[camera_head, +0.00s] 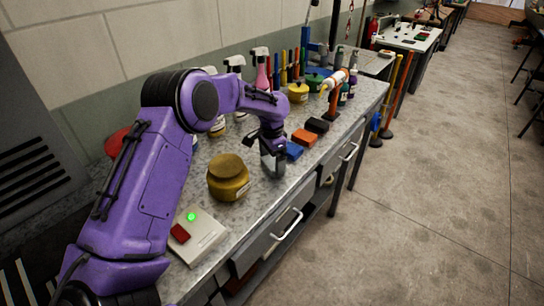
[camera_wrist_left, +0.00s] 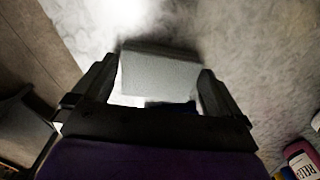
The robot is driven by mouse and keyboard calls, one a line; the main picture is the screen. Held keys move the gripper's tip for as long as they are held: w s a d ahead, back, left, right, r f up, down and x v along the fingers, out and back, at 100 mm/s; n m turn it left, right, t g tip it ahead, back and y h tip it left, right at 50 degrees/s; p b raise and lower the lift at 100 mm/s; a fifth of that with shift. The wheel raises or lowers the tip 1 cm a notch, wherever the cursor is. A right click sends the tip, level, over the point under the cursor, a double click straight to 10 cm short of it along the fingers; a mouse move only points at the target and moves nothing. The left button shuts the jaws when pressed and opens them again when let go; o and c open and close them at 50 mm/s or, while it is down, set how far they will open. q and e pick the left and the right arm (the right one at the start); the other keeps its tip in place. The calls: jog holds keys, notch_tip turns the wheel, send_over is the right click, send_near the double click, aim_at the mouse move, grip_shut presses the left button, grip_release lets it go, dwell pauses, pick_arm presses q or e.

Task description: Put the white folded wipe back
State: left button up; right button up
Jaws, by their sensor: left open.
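The white folded wipe (camera_wrist_left: 160,74) shows in the left wrist view as a pale grey-white block between the fingertips. My left gripper (camera_wrist_left: 158,80) is open, with one finger on each side of the wipe; I cannot tell whether either finger touches it. In the head view my left gripper (camera_head: 272,163) points down over the workbench, just left of a blue block (camera_head: 293,150), and the wipe is mostly hidden by the fingers. My right gripper is not in view.
An orange block (camera_head: 304,137) and a black block (camera_head: 317,126) lie in line beyond the blue one. A yellow jar (camera_head: 229,178) stands left of the gripper. A box with a green light (camera_head: 203,234) is nearer. Bottles and tools line the back of the grey bench (camera_head: 255,205).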

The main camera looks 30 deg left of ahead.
aim_at(272, 162)
pick_arm(q)
notch_tip(272, 162, up, 12)
jog(key=b, duration=0.1)
jog(key=shift+r, duration=0.15)
dwell(0.3)
